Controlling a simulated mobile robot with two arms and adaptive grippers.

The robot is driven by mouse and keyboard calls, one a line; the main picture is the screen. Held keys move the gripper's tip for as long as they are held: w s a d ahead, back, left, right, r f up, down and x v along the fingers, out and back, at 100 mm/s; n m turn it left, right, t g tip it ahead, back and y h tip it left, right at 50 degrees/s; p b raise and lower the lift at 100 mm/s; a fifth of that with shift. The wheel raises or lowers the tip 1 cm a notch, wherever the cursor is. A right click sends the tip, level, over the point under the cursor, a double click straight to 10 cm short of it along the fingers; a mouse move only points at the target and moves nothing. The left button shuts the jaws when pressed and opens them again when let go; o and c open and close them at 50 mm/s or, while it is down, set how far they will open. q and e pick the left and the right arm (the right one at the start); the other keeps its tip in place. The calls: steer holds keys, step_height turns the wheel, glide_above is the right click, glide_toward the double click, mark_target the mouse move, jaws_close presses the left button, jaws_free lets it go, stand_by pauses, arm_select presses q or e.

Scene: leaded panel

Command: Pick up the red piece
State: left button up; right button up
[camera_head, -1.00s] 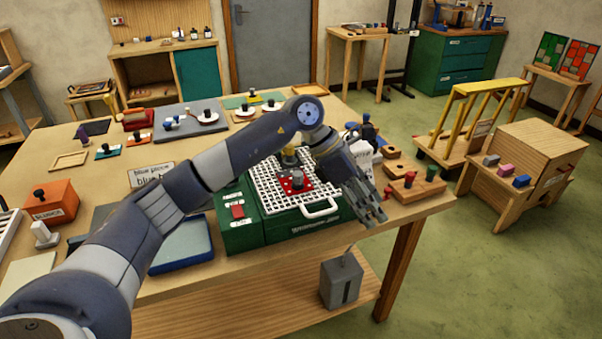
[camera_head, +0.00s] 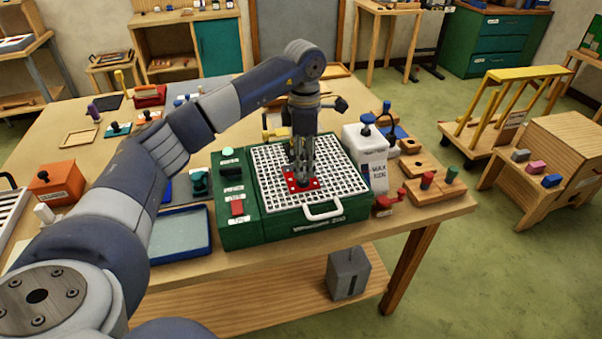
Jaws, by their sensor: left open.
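The red piece (camera_head: 314,184) is a flat red plate with small pale dots. It lies on the white grid (camera_head: 335,171) of the green machine (camera_head: 290,222). My left gripper (camera_head: 301,176) points straight down over the red piece, with its fingertips at or just above it. The fingers are open and hide the piece's middle, where a dark knob shows in the earlier frame. I cannot tell whether the fingers touch the knob. My right gripper is not in view.
A white bottle-like container (camera_head: 372,158) stands right of the machine. Wooden blocks with coloured knobs (camera_head: 437,186) lie near the table's right edge. A blue tray (camera_head: 181,236) lies left of the machine. A white handle (camera_head: 323,212) sticks out at the machine's front.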

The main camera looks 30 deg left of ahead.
mark_target(304, 170)
arm_select(q)
step_height(304, 170, down, 3)
steer(key=shift+f+p, duration=0.2)
steer(key=shift+p, duration=0.8)
steer(key=shift+a+f, duration=0.1)
steer(key=shift+f, duration=0.45)
steer(key=shift+w, duration=0.1)
steer(key=c, duration=0.8)
steer(key=shift+c, duration=1.4)
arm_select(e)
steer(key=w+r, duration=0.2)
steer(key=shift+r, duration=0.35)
